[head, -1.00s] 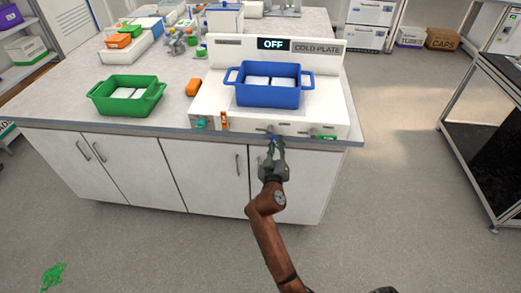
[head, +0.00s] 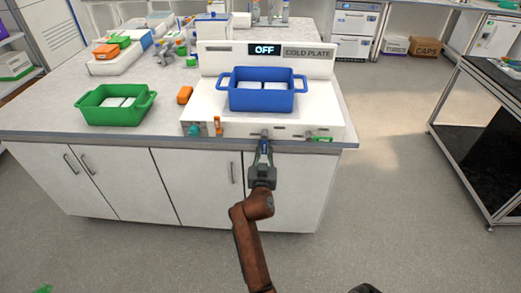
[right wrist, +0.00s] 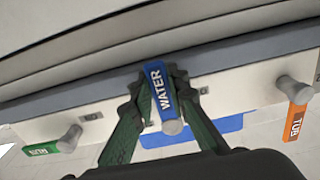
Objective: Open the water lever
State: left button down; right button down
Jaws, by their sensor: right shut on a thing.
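The blue water lever (right wrist: 160,88), marked WATER, is on the front of the white cold plate unit (head: 210,103). My right gripper (right wrist: 161,76) is shut on this lever, with one finger on each side of it. In the head view my right gripper (head: 264,150) reaches up to the unit's front edge, and a bit of the blue lever (head: 265,147) shows between its fingers. The display (head: 265,50) reads OFF.
A green lever (right wrist: 50,147) and an orange lever marked TUB (right wrist: 297,117) flank the water lever. A blue tub (head: 262,100) sits on the unit. A green tub (head: 115,111) stands left on the counter (head: 60,113). The floor right of the cabinet is clear.

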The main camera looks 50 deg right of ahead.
aim_at(265, 134)
jog(key=shift+f, duration=0.3)
jog(key=c, duration=1.8)
grip_release()
jog(key=shift+r, duration=0.2)
jog(key=shift+c, duration=0.2)
jog(key=shift+r, duration=0.1)
jog(key=shift+r, duration=0.3)
notch_tip(265, 134, up, 9)
jog(key=shift+r, duration=0.15)
